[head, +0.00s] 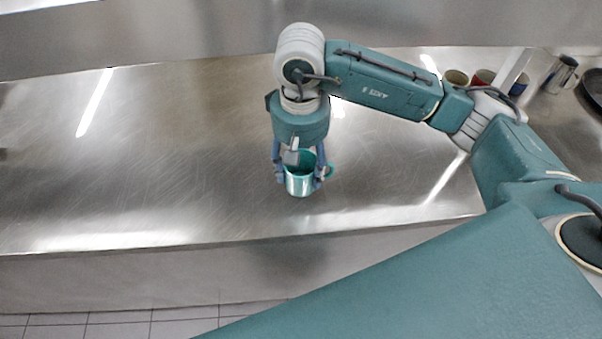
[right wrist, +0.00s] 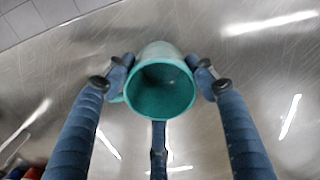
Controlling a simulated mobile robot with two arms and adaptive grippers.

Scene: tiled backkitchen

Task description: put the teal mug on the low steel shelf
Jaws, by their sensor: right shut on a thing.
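The teal mug (head: 300,184) is upright in my right gripper (head: 300,172), over the front middle of the low steel shelf (head: 180,150). My right gripper is shut on the mug, with its fingers on both sides of it. In the right wrist view the mug (right wrist: 160,92) shows its open, empty inside between the fingers of the gripper (right wrist: 160,80). I cannot tell whether the mug's base touches the steel or hangs just above it. My left gripper is not in view.
At the right end stand several mugs, a red one (head: 482,78) among them, a steel pitcher (head: 561,75) and a dark pan (head: 592,88). The steel left of the mug is clear. The shelf's front edge (head: 150,247) lies close below the mug, with floor tiles (head: 120,322) beyond.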

